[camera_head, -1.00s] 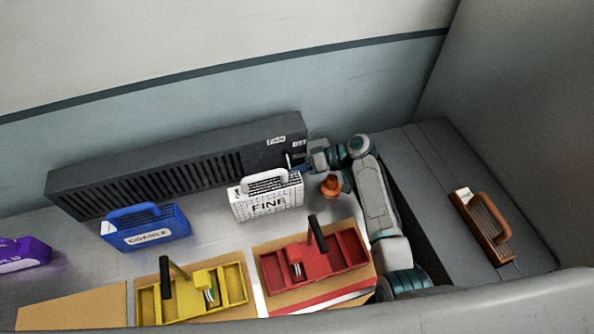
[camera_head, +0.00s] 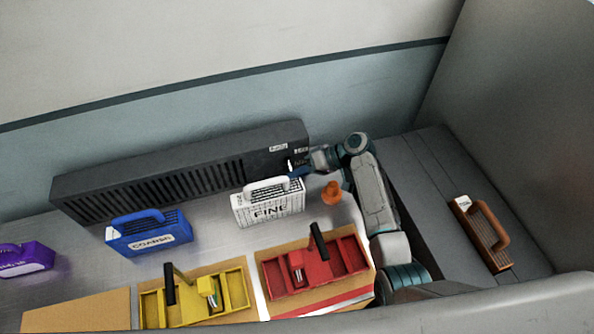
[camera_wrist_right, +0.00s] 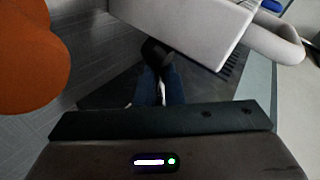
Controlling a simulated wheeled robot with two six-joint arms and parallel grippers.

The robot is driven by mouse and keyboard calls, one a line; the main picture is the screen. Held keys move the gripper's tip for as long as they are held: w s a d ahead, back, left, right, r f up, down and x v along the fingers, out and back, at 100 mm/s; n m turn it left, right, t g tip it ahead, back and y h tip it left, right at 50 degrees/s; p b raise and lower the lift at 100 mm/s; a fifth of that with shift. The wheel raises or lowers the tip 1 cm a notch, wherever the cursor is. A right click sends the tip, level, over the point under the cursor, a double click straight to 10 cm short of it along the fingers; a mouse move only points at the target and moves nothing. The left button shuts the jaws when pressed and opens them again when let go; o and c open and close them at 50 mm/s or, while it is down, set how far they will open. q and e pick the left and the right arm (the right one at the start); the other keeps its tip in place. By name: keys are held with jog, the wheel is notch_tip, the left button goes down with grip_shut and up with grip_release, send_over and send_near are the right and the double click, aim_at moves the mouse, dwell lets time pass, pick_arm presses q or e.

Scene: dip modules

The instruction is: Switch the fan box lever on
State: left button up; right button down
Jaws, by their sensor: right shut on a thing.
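The fan box (camera_head: 150,185) is a long dark grey case with a slotted grille, lying along the back wall. Small white labels are at its right end, where the lever sits. My right gripper (camera_head: 295,172) is at that end, with its arm coming in from the right. In the right wrist view, my right gripper's blue fingers (camera_wrist_right: 159,80) are closed on a dark rounded knob, the lever (camera_wrist_right: 157,51). The fingers hide much of the lever, and I cannot tell its position. My left gripper is not in view.
The white FINE filter (camera_head: 268,205) stands close in front of my right gripper. An orange knob-like object (camera_head: 332,193) is beside it. A brown filter (camera_head: 480,232) lies right.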

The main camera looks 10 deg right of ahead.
jog(key=shift+s+d+r+m+g+h+p, duration=0.15)
jog(key=shift+s+m+g+h+p, duration=0.25)
jog(key=shift+m+g+p, duration=0.4)
jog(key=shift+r+m+g, duration=0.5)
jog(key=shift+m+g, duration=0.1)
jog(key=shift+g, duration=0.3)
jog(key=shift+r+p, duration=0.15)
jog(key=shift+p, duration=0.15)
jog(key=c, duration=1.5)
grip_release()
jog(key=shift+s+r, duration=0.15)
jog(key=shift+r, duration=0.1)
jog(key=shift+d+r, duration=0.15)
jog(key=b+v, duration=0.4)
jog(key=v, duration=0.6)
jog(key=shift+d, duration=0.15)
jog(key=shift+r, duration=0.1)
